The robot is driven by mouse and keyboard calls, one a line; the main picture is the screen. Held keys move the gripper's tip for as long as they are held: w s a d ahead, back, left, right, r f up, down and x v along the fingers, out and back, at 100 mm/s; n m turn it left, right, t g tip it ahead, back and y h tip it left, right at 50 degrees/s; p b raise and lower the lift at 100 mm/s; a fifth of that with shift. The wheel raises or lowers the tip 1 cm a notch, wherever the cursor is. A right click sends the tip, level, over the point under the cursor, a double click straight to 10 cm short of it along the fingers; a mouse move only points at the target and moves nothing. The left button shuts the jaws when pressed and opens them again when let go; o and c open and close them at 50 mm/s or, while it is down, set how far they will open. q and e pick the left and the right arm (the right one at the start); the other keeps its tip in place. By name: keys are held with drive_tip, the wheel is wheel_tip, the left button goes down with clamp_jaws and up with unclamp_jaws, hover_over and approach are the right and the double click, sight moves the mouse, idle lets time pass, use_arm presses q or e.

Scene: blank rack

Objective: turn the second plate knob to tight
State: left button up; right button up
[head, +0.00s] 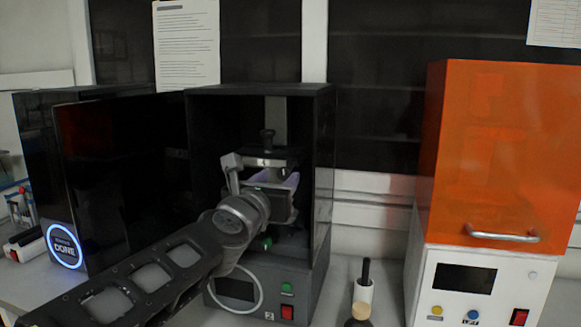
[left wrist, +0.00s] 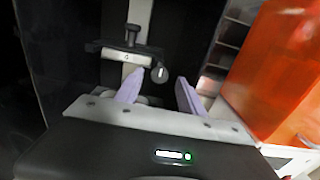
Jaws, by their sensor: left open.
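The plate holder (head: 266,158) hangs inside the open middle printer (head: 258,90), with a dark post knob (head: 268,138) on top. In the left wrist view, the holder (left wrist: 110,50) bears a small label and the post knob (left wrist: 132,34). A round dark knob (left wrist: 160,73) with a near-upright white mark sits at its right end. My left gripper (head: 282,183) reaches into the printer. In the left wrist view the purple fingers of the gripper (left wrist: 158,84) are open, with the round knob showing between and beyond them. I cannot tell whether they touch it.
A black printer (head: 35,150) with a lit ring stands left. An orange-covered printer (head: 500,150) with a handle stands right. A white container with a black top (head: 364,290) and a dark bottle (head: 358,316) stand on the bench between. The middle printer's walls are close around my arm.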

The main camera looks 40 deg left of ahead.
sight(289, 167)
use_arm(q)
drive_tip(key=shift+x, duration=3.95)
clamp_jaws()
